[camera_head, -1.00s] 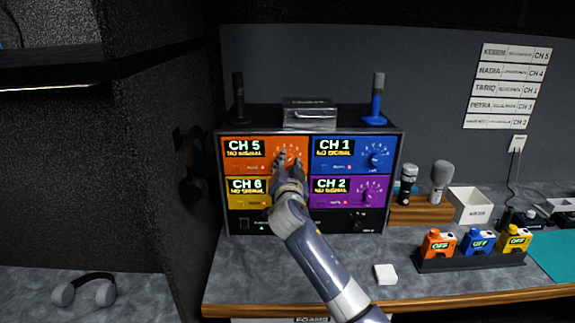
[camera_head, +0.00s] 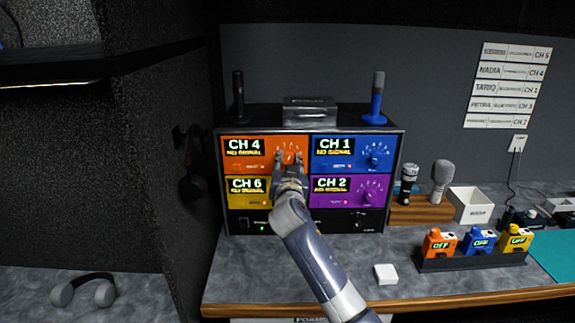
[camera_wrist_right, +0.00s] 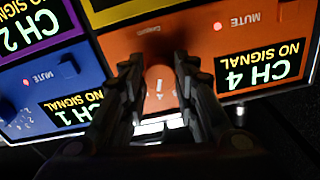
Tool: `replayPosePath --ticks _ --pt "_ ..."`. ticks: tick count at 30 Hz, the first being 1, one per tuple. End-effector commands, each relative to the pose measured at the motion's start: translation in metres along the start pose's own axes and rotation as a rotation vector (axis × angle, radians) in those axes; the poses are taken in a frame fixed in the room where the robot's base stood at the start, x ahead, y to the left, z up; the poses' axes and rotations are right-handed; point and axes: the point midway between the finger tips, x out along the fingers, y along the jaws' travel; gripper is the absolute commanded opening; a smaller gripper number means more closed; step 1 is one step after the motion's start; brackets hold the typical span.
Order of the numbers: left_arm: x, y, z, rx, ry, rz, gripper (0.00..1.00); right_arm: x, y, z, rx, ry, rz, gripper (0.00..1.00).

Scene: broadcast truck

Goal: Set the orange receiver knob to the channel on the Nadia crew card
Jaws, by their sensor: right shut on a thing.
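The orange receiver panel (camera_head: 242,148) is at the top left of the rack and its display reads CH 4, NO SIGNAL. My right gripper (camera_head: 289,156) is at its orange knob (camera_head: 289,158). In the right wrist view the fingers (camera_wrist_right: 158,85) are on both sides of the orange knob (camera_wrist_right: 160,88), shut on it. The same panel (camera_wrist_right: 200,42) shows upside down there, also reading CH 4. The crew cards (camera_head: 508,85) hang on the back wall at the right; the Nadia card (camera_head: 510,71) reads CH 4. My left gripper is not in view.
Blue, yellow and purple receiver panels share the rack, reading CH 1, CH 6 and CH 2. Orange, blue and yellow packs reading OFF stand in a dark holder (camera_head: 475,262) at the right. A white block (camera_head: 385,274) lies on the desk. Headphones (camera_head: 84,290) lie at the left.

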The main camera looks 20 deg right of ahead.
Motion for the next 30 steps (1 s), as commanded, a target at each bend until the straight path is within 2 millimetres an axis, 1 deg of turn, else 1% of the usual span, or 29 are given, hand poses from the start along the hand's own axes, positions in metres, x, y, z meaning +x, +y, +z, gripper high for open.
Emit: replayPosePath --ticks 3,9,23,24,26,27,30 --pt "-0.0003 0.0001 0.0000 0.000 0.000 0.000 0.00 0.0000 0.0004 0.0005 -0.056 -0.001 0.001 0.04" --pt "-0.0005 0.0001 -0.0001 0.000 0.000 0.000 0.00 0.0000 0.0004 0.0004 -0.114 -0.001 0.001 0.04" --pt "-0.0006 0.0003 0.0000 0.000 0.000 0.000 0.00 0.0001 0.0004 0.0002 -0.131 -0.001 0.001 0.04" --pt "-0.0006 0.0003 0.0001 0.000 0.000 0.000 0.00 0.0000 0.0004 0.0002 -0.131 0.000 0.001 0.32" --pt "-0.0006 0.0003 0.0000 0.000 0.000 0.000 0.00 0.0000 0.0004 0.0002 -0.131 0.000 0.001 0.46" --pt "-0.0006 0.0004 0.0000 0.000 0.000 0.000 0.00 0.0000 0.0003 0.0002 -0.130 0.000 0.001 0.48" --pt "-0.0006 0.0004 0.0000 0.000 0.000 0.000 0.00 0.0000 0.0003 0.0001 -0.130 0.000 0.000 0.48"
